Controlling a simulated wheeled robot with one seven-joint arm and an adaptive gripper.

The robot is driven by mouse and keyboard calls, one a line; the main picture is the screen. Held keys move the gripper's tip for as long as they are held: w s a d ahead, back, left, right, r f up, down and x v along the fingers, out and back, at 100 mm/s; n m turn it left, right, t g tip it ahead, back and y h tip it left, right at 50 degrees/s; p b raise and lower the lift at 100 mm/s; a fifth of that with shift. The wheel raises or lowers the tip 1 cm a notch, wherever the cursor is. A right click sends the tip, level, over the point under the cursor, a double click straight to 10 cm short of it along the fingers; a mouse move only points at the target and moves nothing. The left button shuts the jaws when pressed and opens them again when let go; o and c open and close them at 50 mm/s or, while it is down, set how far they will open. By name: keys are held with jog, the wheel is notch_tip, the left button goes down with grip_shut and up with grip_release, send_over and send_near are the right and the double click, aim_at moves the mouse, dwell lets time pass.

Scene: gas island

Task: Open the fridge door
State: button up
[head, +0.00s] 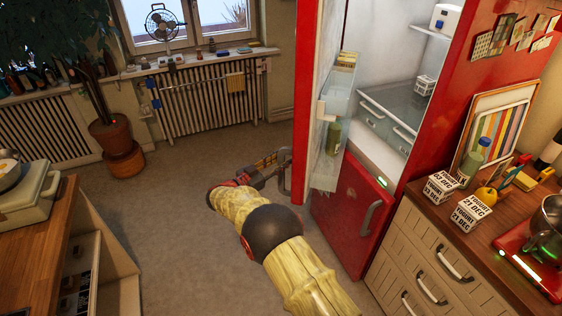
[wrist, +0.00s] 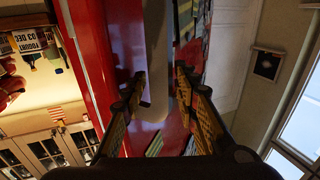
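The red fridge stands at the right in the head view, its upper door (head: 306,75) swung wide open to the left. Shelves in the door and the lit white interior (head: 385,75) show. My gripper (head: 283,160) is at the lower outer side of this door. In the wrist view my gripper (wrist: 160,78) has its fingers apart, one on each side of a pale grey upright bar (wrist: 158,45), which looks like the door handle. I see no clear grip on it. The lower red door (head: 345,215) is closed.
A wooden counter with drawers (head: 430,270) stands right of the fridge, with yogurt boxes (head: 441,187) on top. A table (head: 30,220) is at the left. A radiator (head: 205,100) lies behind.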

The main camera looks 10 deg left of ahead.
jog(key=v, duration=1.1)
jog(key=shift+s+a, duration=0.25)
jog(key=shift+s, duration=0.05)
